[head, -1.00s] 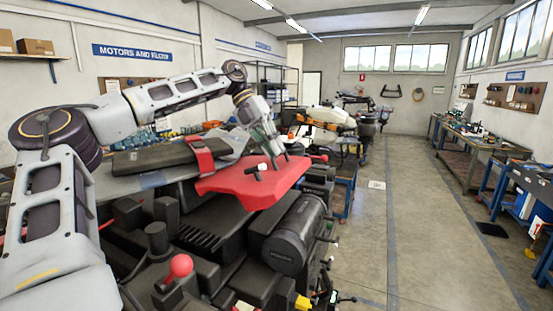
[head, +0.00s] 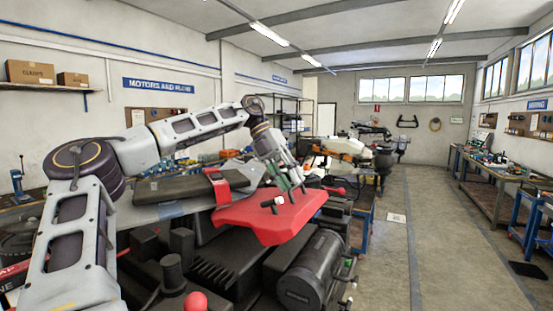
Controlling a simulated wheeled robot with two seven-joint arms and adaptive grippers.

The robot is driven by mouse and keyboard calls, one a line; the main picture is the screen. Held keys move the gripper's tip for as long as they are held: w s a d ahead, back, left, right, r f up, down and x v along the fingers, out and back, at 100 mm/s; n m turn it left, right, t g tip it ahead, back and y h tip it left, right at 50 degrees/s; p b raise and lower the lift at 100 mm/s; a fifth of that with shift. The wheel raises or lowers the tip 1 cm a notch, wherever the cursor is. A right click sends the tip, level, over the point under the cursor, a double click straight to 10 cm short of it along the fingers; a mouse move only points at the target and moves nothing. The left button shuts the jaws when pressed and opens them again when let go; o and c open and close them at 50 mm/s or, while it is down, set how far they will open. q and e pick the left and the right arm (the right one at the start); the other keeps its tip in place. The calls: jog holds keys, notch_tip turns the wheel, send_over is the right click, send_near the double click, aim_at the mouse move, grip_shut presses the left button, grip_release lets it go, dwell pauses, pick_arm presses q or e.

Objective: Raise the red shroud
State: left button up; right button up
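The red shroud (head: 262,222) is a flat, angular red cover on top of the dark drone body in the head view. A small black T-shaped handle (head: 270,204) with a pale end stands on it. My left gripper (head: 290,186) points down just behind and to the right of this handle. Its fingers look apart, with nothing visible between them. Whether a fingertip touches the shroud or handle is too small to tell. My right gripper is not in view.
A red knob (head: 196,302) stands at the bottom edge.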

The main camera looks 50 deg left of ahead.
pick_arm(q)
jog(key=v, duration=1.1)
jog(key=shift+a+r, duration=0.15)
jog(key=shift+r, duration=0.05)
dwell(0.9)
